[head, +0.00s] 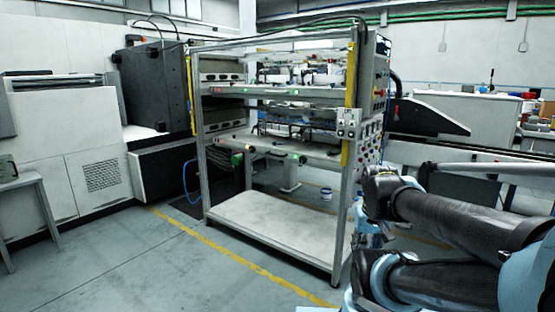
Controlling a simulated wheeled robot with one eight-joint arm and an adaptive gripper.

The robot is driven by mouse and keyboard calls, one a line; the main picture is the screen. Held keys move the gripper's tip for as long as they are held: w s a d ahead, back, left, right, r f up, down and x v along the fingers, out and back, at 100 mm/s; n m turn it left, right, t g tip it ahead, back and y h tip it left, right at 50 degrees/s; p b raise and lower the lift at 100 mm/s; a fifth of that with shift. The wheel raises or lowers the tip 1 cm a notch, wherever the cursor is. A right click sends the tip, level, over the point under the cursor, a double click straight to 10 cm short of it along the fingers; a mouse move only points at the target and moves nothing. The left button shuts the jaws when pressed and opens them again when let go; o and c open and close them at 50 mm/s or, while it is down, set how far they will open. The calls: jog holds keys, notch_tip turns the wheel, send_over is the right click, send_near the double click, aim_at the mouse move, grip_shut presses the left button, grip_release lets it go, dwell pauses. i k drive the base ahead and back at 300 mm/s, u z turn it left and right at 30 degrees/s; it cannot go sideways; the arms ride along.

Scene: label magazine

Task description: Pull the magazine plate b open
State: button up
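The label magazine appears to be the metal-framed machine (343,200) in the middle of the head view. It has an upper level (265,92) and a lower level (290,152), with small green lights and dark knobs along their front edges. I cannot make out any lettering, so I cannot tell which part is magazine plate b or whether it is open. My arm's dark links and light blue joints fill the lower right and cover part of the machine's right side. I cannot make out my gripper in this view.
A bare pale bottom shelf (270,215) spans the frame's base. A dark cabinet (155,85) and a white cabinet (75,140) stand left. A grey stand (42,190) is at the far left. Open grey floor with a yellow line (240,260) lies in front.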

aim_at(314, 153)
jog(key=z, duration=0.05)
jog(key=i, duration=1)
jog(key=u, duration=0.05)
